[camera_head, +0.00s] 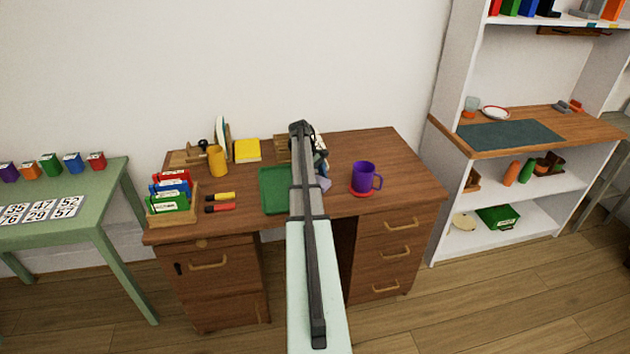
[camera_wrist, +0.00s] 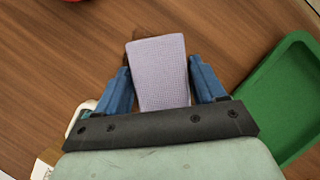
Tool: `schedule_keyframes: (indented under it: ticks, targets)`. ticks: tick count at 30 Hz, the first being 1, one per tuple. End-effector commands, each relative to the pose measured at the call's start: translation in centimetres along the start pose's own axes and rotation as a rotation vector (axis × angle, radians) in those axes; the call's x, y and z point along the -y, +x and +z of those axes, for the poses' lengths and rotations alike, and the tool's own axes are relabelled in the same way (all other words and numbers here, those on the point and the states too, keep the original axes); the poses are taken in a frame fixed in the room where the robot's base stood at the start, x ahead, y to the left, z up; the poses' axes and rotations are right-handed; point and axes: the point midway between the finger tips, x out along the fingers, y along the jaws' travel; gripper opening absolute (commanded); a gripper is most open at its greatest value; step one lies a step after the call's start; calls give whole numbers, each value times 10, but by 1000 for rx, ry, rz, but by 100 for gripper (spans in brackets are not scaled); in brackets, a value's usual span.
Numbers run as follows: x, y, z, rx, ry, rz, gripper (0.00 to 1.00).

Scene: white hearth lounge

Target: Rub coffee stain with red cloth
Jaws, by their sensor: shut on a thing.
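My gripper (camera_wrist: 159,68) is shut on a pale lavender cloth-like pad (camera_wrist: 160,88) with a fine woven texture, held between the two blue fingers over the brown desk. In the head view my arm hides most of the gripper, and a bit of the lavender pad (camera_head: 324,184) shows at its right. I see no red cloth in either view. A slightly darker patch of wood shows beside the pad in the wrist view, but I cannot tell if it is the coffee stain. I cannot tell whether the pad touches the desk (camera_head: 380,147).
A green tray (camera_head: 272,190) lies just left of my arm; it also shows at right in the wrist view (camera_wrist: 262,92). A purple mug (camera_head: 363,176) stands on a red coaster (camera_head: 361,193) to the right. Markers, a card rack (camera_head: 172,212) and a yellow cup (camera_head: 217,160) are left.

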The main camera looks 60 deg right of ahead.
Motion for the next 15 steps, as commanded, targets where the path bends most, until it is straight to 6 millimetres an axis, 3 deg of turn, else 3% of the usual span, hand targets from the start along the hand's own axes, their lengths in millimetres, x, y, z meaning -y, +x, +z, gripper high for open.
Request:
schedule_keyframes:
  ticks: [15]
  targets:
    - [-33,10,31,1,0,0,41]
